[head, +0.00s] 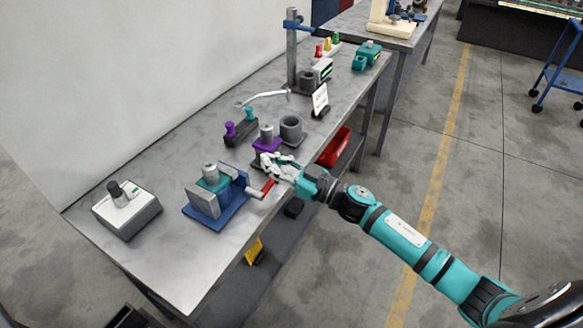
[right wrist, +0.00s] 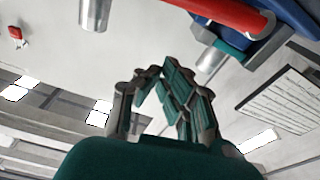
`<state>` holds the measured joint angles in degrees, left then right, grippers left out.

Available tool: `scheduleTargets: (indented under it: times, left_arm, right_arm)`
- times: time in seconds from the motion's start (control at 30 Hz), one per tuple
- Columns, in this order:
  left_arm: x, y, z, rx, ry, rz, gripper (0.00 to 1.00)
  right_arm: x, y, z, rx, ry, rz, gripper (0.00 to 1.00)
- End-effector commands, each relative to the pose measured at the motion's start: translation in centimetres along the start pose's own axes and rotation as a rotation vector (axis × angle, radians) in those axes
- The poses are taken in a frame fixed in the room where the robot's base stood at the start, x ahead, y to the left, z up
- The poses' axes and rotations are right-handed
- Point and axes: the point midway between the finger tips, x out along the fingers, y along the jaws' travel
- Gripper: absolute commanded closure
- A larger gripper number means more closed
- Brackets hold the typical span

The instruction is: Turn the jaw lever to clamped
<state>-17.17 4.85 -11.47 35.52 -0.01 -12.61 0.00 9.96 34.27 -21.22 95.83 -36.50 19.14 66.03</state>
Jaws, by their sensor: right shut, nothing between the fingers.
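The jaw lever has a red grip (head: 267,187) on a grey bar and sticks out from the right side of a blue vise (head: 228,208) on the workbench. A teal part with a grey cylinder sits between the vise's jaws. My right gripper (head: 268,163) is shut and empty, just behind the red grip, near a purple block (head: 262,146). In the right wrist view, its fingers (right wrist: 152,78) are together, and the red grip (right wrist: 228,14) crosses above them, apart from them. The blue vise (right wrist: 290,14) shows at the upper right. My left gripper is not in view.
A grey control box (head: 128,212) stands left of the vise. Purple and green pegs (head: 240,130), a grey cup (head: 291,128) and a small sign (head: 320,100) stand behind the gripper. A red bin (head: 334,147) is below the bench edge. The front bench corner is clear.

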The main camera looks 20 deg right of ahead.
Motion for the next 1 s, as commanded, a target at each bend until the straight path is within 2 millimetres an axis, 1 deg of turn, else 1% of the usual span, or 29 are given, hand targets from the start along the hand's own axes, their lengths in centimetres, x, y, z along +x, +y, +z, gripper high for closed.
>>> scheduleTargets:
  times: [0.03, 0.1, 0.23, 0.4, 0.67, 0.83, 1.0]
  left_arm:
    - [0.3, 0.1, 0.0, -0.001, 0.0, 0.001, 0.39]
    - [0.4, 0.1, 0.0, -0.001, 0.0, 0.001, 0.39]
    - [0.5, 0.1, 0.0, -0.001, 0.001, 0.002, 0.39]
    - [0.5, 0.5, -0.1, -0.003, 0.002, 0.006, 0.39]
    - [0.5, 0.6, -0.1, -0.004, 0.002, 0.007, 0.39]
    - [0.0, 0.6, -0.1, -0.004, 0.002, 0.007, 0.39]
    - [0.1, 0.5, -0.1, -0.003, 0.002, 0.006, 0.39]
  right_arm:
    - [-0.7, 0.0, 1.6, 0.008, -0.007, 0.006, 1.0]
    - [-1.1, 0.0, 2.5, 0.008, -0.007, 0.004, 1.0]
    - [-1.4, 0.0, 3.5, 0.004, -0.005, 0.004, 1.0]
    - [-1.7, 0.0, 3.9, 0.004, -0.004, 0.002, 1.0]
    - [-1.7, 0.0, 3.9, 0.005, -0.004, 0.002, 1.0]
    - [-1.9, 0.2, 4.9, 0.079, -0.007, 0.013, 1.0]
    - [-2.0, 0.2, 5.2, 0.097, -0.006, 0.016, 1.0]
